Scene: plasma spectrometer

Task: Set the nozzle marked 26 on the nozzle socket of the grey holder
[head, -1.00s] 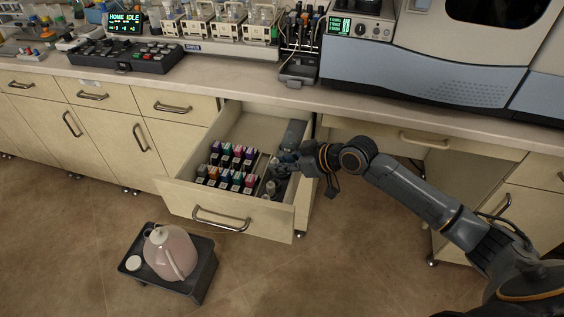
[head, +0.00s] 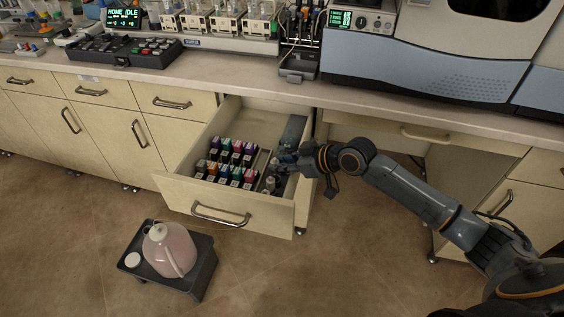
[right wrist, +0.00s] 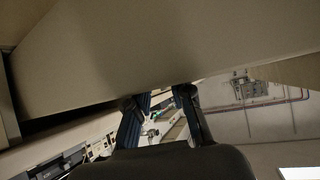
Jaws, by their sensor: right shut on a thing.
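My right gripper (head: 279,164) reaches down into the right-hand compartment of the open drawer (head: 226,216). Its two dark fingers also show in the right wrist view (right wrist: 160,100). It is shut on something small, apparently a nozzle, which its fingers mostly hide. Small grey and pale nozzle-like pieces (head: 270,183) stand in the same compartment, just in front of the fingers. The mark 26 is too small to read on any of them. I cannot make out the grey holder with its socket for certain. My left gripper is not in view.
Several coloured-top cartridges (head: 226,165) stand in two rows in the drawer, left of a divider. A dark grey block (head: 293,131) lies at the drawer's back right. The counter (head: 300,92) overhangs behind. A jug (head: 170,251) stands on a low black stand on the floor.

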